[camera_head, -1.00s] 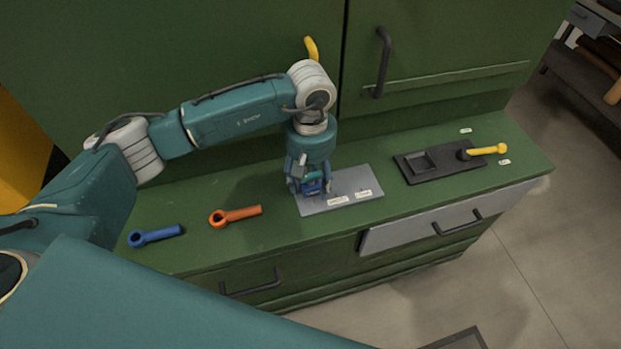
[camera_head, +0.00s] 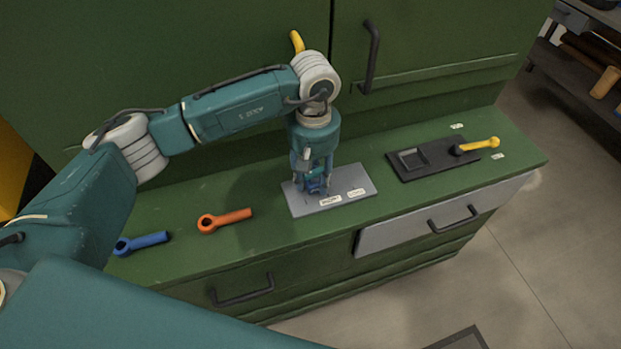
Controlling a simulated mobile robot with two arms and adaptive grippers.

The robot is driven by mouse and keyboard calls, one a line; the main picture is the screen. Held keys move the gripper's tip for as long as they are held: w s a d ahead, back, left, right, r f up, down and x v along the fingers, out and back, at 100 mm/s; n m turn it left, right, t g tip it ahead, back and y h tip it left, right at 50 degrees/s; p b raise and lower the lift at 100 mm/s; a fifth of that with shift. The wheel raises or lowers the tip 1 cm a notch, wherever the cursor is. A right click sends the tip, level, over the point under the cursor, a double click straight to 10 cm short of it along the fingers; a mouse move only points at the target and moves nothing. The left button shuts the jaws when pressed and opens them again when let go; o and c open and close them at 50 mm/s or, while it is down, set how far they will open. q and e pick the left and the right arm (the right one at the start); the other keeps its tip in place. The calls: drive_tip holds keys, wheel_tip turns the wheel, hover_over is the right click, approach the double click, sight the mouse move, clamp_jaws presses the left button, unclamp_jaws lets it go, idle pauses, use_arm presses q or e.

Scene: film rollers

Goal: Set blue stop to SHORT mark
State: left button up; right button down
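A grey plate (camera_head: 300,204) lies on the green bench top, with two small white labels on its front part. The left label (camera_head: 330,200) and the right label (camera_head: 356,192) are too small to read surely. The blue stop (camera_head: 314,187) is a small blue piece over the plate's left part, behind and left of the labels. My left gripper (camera_head: 314,190) points down at the plate, its fingers on either side of the blue stop and partly hiding it. Whether the fingers press on it cannot be told. My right gripper is out of view.
An orange lever (camera_head: 225,221) and a blue lever (camera_head: 142,243) lie left of the plate. A black fixture (camera_head: 430,166) with a yellow lever (camera_head: 479,145) is to the right. A green cabinet front stands close behind. A grey drawer (camera_head: 400,234) is below.

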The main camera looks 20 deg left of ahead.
use_arm(q)
drive_tip(key=o, duration=0.4)
drive_tip(key=shift+r, duration=0.15)
wheel_tip(320, 180, up, 12)
drive_tip(key=shift+f, duration=0.1)
idle(0.4)
